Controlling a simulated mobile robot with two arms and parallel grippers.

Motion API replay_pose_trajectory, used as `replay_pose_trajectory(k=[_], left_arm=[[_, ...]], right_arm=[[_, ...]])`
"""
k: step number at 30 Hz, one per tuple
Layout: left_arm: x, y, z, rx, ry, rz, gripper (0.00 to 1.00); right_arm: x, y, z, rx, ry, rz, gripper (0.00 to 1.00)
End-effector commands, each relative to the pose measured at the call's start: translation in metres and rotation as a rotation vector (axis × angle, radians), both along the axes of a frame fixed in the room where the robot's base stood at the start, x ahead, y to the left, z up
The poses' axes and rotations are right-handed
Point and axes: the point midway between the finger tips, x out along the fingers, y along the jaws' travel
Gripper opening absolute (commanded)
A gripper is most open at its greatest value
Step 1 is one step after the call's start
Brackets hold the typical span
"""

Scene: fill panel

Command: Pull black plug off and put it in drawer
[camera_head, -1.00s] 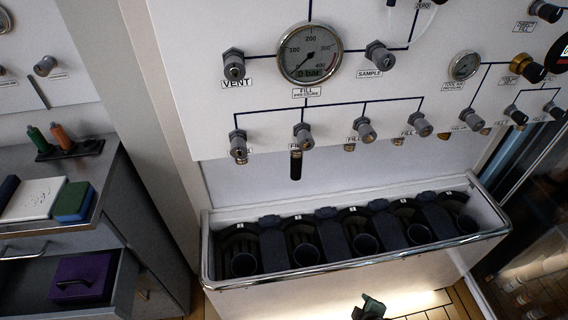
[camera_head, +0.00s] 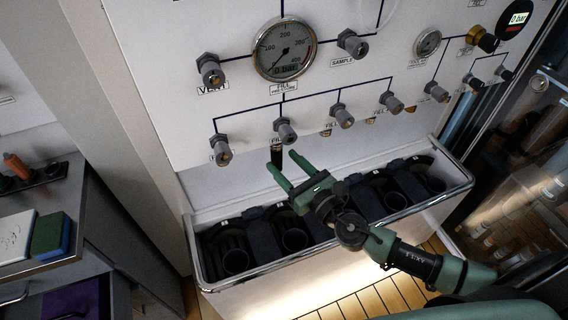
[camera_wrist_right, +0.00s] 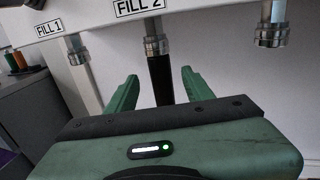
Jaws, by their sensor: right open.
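The black plug (camera_head: 277,155) hangs upright under the panel at the second fill outlet. In the right wrist view the plug (camera_wrist_right: 160,78) hangs below the FILL 2 label. My right gripper (camera_head: 282,163) is open, with its green fingertips just below the panel near the plug. In the right wrist view the plug lies between the two fingers, with gaps on both sides; whether it is fully between them in depth is unclear. The open drawer (camera_head: 105,297) is at the lower left, partly cut off. My left gripper is not in view.
A purple item (camera_head: 72,300) lies in the drawer. A white bin with a metal rail (camera_head: 215,284) and dark cylinder slots stands below the panel. A cabinet top (camera_head: 60,190) at left holds a sponge (camera_head: 52,236) and an orange-handled tool (camera_head: 16,165).

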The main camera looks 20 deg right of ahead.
Motion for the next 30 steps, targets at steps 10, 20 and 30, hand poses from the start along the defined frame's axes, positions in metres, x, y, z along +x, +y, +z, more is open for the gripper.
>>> replay_pose_trajectory(k=[10,20,30], left_arm=[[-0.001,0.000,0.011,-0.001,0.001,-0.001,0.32],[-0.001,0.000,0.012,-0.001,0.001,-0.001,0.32],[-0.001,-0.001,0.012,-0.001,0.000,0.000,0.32]], right_arm=[[0.050,0.015,0.002,0.006,0.000,-0.003,0.52],[0.068,0.021,0.000,0.008,0.002,-0.002,0.52],[0.068,0.020,0.000,0.008,0.004,-0.002,0.07]])
